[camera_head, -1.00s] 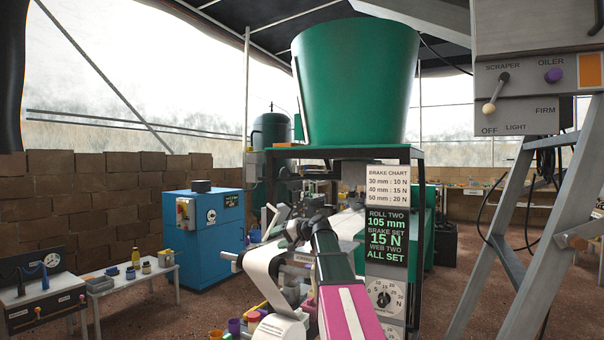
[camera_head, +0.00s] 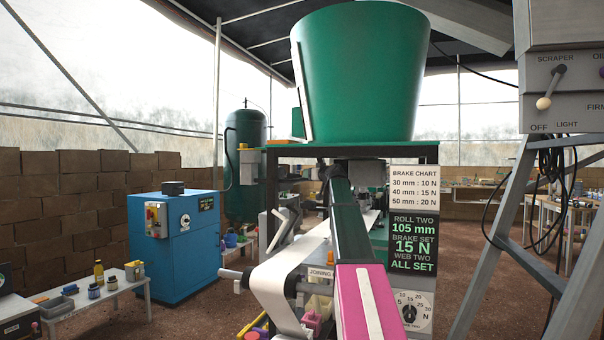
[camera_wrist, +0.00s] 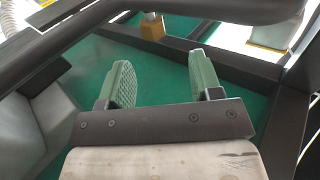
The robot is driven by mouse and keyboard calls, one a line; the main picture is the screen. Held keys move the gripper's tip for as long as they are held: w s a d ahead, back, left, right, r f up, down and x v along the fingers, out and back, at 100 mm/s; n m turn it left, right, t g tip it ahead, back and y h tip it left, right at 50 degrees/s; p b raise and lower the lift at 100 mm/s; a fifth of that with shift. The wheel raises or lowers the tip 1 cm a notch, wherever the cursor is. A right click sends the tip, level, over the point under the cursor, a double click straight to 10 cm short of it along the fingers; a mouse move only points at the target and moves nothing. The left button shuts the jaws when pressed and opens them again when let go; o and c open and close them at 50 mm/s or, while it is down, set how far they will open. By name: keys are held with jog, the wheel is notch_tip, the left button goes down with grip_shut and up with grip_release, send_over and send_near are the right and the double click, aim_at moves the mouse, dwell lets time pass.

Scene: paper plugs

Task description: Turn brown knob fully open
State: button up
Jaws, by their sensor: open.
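In the wrist view my gripper (camera_wrist: 160,78) is open, with its two green ribbed fingers apart and nothing between them. A brown faceted piece (camera_wrist: 152,27) on a short pale stem shows beyond the fingers near the top edge, apart from them; it may be the brown knob, but I cannot be sure. A green surface lies behind the fingers. In the head view my arm reaches in under the green hopper (camera_head: 358,75), and my gripper cannot be made out there. No brown knob is clear in the head view.
Dark frame bars (camera_wrist: 235,62) cross close around my gripper. The hopper stand (camera_head: 268,195), a paper web (camera_head: 285,275) and a dial panel (camera_head: 408,310) crowd my arm. Metal ladder legs (camera_head: 520,250) stand at right.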

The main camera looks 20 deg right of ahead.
jog(key=x, duration=0.7)
jog(key=d+x, duration=0.1)
jog(key=x, duration=0.3)
jog(key=shift+w+r, duration=0.25)
jog(key=shift+r, duration=0.15)
jog(key=c, duration=0.9)
